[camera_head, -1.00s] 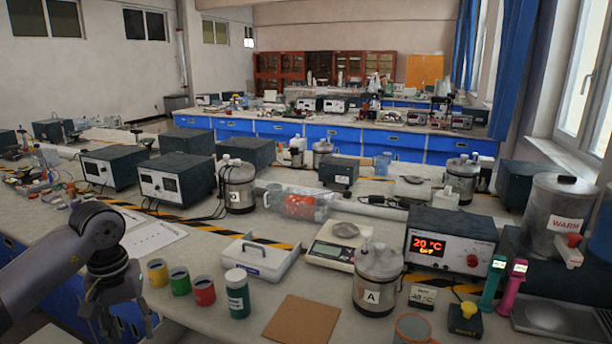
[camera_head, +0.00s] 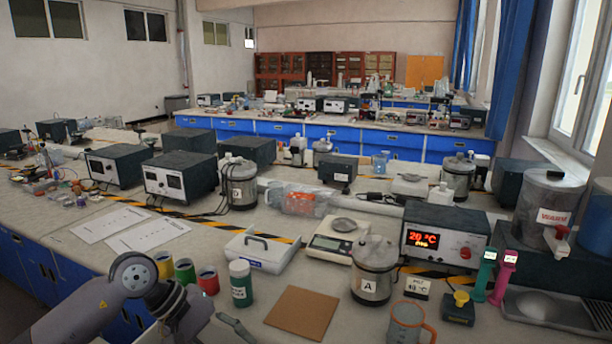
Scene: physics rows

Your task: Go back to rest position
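My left arm comes in from the lower left, and its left gripper (camera_head: 205,328) is at the bottom edge, in front of the colored cups. The gripper is partly cut off by the frame and seen from behind, so I cannot tell whether it is open. No held object shows. A yellow cup (camera_head: 163,265), a green cup (camera_head: 184,271) and a red cup (camera_head: 208,280) stand in a row just behind it. A green jar with a white label (camera_head: 240,284) stands to their right. My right gripper is not in view.
A brown square board (camera_head: 302,313), steel vessel A (camera_head: 373,271), an orange-rimmed mug (camera_head: 407,323) and a white tray with a handle (camera_head: 262,251) stand to the right. A heater display box (camera_head: 444,243) is behind. Paper sheets (camera_head: 148,234) lie flat at left.

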